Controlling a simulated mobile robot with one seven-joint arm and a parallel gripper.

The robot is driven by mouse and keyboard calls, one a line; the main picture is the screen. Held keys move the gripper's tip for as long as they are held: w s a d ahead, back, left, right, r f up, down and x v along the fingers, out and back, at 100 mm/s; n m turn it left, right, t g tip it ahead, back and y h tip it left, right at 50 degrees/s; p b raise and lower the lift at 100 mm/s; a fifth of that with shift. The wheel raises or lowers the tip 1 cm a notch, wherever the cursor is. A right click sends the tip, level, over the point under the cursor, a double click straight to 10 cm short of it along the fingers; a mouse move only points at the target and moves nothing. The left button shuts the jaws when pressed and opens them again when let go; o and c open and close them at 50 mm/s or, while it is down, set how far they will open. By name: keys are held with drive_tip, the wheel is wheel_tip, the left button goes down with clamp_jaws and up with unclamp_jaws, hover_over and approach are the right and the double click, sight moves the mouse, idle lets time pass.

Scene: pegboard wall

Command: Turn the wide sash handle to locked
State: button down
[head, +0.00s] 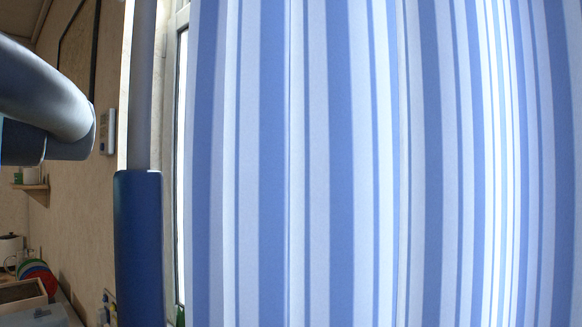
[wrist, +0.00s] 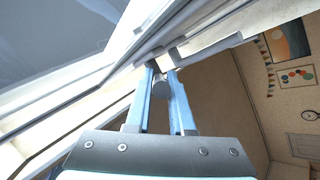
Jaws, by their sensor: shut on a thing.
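In the wrist view, a grey bar-shaped handle (wrist: 215,48) sits at the edge of a white window frame (wrist: 120,72) and points to the right. My gripper (wrist: 161,70) has its two blue fingers shut on the handle near its left end. A darker grey round piece (wrist: 158,88) shows between the fingers. The fingers hide part of the handle and its mount. In the head view the handle and my gripper are not visible.
A blue and white striped curtain (head: 330,160) fills most of the head view. A window frame edge (head: 181,150) shows left of it. Far left are a small shelf (head: 32,187) and a wooden box (head: 22,294). Pictures (wrist: 288,40) hang on the wall in the wrist view.

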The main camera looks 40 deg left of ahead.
drive_tip(key=c, duration=0.8)
unclamp_jaws()
drive_tip(key=b+v, duration=0.3)
drive_tip(key=v, duration=1)
